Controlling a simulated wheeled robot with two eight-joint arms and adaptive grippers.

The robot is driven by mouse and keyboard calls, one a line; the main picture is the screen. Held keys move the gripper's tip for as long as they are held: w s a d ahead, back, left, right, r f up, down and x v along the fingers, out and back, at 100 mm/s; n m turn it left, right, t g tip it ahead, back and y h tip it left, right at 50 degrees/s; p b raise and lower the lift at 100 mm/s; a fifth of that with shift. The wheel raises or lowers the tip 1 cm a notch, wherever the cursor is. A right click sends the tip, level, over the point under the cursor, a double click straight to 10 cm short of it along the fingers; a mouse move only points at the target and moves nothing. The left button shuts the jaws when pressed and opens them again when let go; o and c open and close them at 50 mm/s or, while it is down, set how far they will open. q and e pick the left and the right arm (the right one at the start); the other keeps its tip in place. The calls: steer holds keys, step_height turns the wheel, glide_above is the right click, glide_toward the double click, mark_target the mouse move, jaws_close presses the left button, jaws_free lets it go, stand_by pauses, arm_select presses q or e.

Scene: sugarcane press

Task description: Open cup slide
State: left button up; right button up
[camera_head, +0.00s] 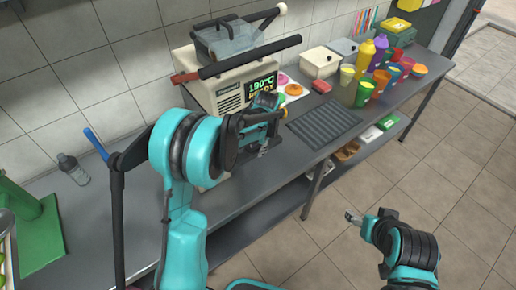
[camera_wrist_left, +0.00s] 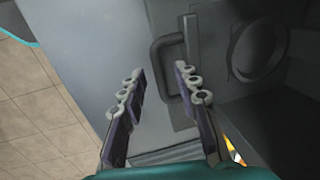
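The cream machine (camera_head: 222,88) stands on the counter, its display reading 190°C READY. My left gripper (camera_head: 268,103) is at the machine's front, and my arm hides much of its lower part. In the left wrist view, a dark U-shaped handle (camera_wrist_left: 157,62) is fixed to a grey panel, which looks like the cup slide. My left gripper (camera_wrist_left: 158,72) is open there, its fingertips apart on either side of the handle's bar. I cannot tell whether they touch it. My right gripper (camera_head: 353,217) is low over the floor, away from the counter; its opening is too small to judge.
A dark ribbed mat (camera_head: 324,121) lies right of the machine. Several coloured cups (camera_head: 364,92) and sauce bottles (camera_head: 380,52) stand farther right. A clear bottle (camera_head: 72,168) and a green stand (camera_head: 38,235) are at the left. The floor in front is open.

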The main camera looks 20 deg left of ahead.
arm_select(q)
jaws_close()
steer(key=s+d, duration=1.2)
steer(key=d, duration=0.3)
steer(key=shift+d, duration=0.15)
jaws_free()
